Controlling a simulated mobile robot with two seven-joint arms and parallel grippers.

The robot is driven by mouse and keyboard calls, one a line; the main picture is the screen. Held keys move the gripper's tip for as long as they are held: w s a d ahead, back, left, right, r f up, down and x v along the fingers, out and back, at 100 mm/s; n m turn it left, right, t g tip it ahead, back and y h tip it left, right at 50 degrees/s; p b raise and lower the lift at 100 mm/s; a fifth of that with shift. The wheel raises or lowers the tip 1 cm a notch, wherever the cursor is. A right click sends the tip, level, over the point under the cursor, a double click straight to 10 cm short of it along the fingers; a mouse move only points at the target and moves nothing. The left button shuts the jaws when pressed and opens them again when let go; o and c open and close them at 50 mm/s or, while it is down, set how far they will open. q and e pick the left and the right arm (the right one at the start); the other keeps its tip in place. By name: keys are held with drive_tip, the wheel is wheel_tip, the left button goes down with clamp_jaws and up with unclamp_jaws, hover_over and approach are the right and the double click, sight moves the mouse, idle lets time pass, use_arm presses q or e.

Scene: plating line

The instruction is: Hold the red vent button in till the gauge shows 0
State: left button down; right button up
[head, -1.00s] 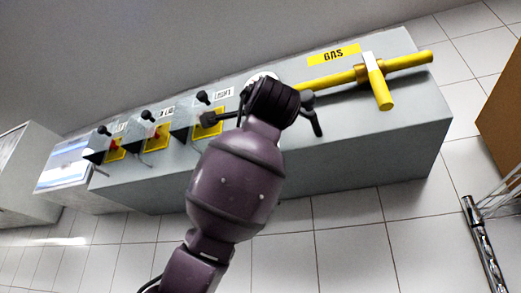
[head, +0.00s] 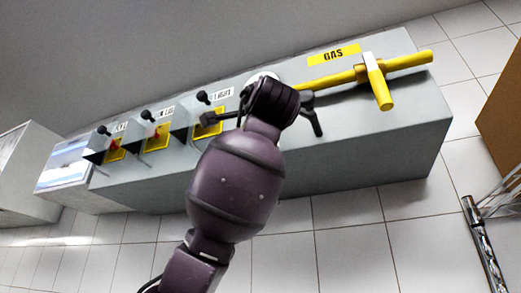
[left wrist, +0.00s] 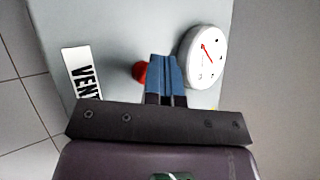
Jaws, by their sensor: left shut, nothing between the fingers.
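The red vent button (left wrist: 139,73) shows in the left wrist view, partly covered by the fingers of my left gripper (left wrist: 165,58). The blue-tipped fingers are shut together with nothing between them. They overlap the button's right side; I cannot tell whether they touch it or how far in it is. The round white gauge (left wrist: 197,68) is just right of the fingers. Its red needle shows, but its figures are too small to read. In the head view my arm hides the button, and only the gauge's top edge (head: 262,75) shows. My right gripper is not in view.
A white VENT label (left wrist: 80,75) is left of the button. On the grey cabinet (head: 385,150), a yellow gas pipe with a lever (head: 378,82) lies to the right, and yellow plates with black-knobbed switches (head: 157,136) to the left. A wire rack (head: 485,235) stands at lower right.

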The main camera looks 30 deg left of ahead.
use_arm(q)
drive_tip(key=shift+s+b, duration=0.6)
drive_tip(key=shift+s, duration=0.25)
drive_tip(key=s+b, duration=0.2)
drive_tip(key=s, duration=0.3)
drive_tip(key=shift+d, duration=0.2)
idle(0.7)
